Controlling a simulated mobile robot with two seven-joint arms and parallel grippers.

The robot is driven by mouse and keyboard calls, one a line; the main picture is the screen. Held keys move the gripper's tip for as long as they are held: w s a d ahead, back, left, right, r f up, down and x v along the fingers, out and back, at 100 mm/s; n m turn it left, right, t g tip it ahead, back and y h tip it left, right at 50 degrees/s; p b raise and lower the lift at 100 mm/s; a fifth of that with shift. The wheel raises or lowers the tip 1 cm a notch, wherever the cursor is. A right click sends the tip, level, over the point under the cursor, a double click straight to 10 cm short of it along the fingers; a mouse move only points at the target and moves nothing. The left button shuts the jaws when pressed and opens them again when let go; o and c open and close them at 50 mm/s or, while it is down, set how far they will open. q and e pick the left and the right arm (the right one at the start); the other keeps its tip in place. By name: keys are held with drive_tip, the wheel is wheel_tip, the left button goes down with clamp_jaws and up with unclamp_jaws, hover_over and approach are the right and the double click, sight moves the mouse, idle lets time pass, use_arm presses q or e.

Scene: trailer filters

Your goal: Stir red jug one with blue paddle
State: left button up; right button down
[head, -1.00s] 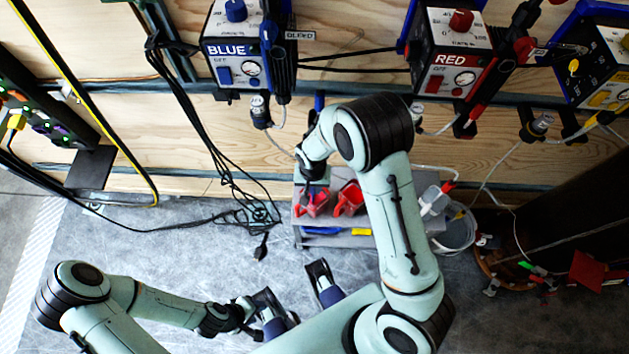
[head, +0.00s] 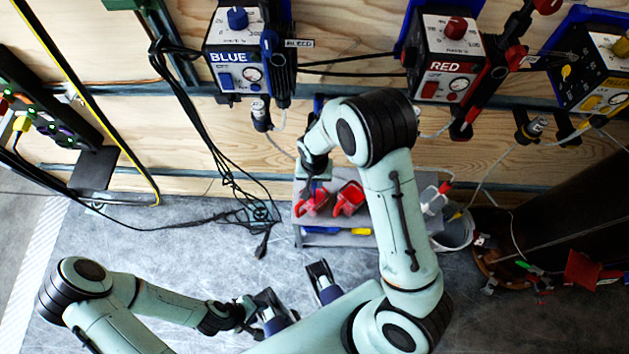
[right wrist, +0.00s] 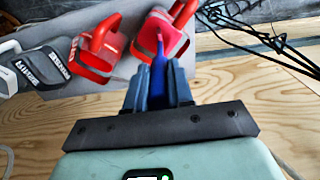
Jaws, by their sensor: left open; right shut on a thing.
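Two red jugs stand side by side on a grey shelf unit (head: 300,222). In the head view one red jug (head: 313,204) is on the left, below my right gripper (head: 316,180), and the other (head: 349,199) is on the right. In the right wrist view, my right gripper (right wrist: 158,75) is shut on the blue paddle (right wrist: 158,62). The paddle's far end reaches into the opening of the first jug (right wrist: 176,38); its tip is hidden. The other jug (right wrist: 96,50) is beside it, without a paddle. My left gripper (head: 293,284) is open and empty above the floor.
Blue (head: 240,72) and red (head: 447,72) control boxes hang on the wooden wall behind. Black cables (head: 225,170) hang left of the shelf. A bucket (head: 458,236) stands to its right. Blue and yellow items lie on the lower shelf.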

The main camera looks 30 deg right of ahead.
drive_tip(key=shift+r+p, duration=1.3)
drive_tip(key=shift+r, duration=0.55)
wheel_tip(320, 180, up, 4)
drive_tip(key=p, duration=0.3)
drive_tip(key=shift+r+p, duration=1.25)
drive_tip(key=shift+r, duration=0.7)
use_arm(q)
drive_tip(key=w+r, duration=0.3)
drive_tip(key=r, duration=0.6)
drive_tip(key=shift+f, duration=0.1)
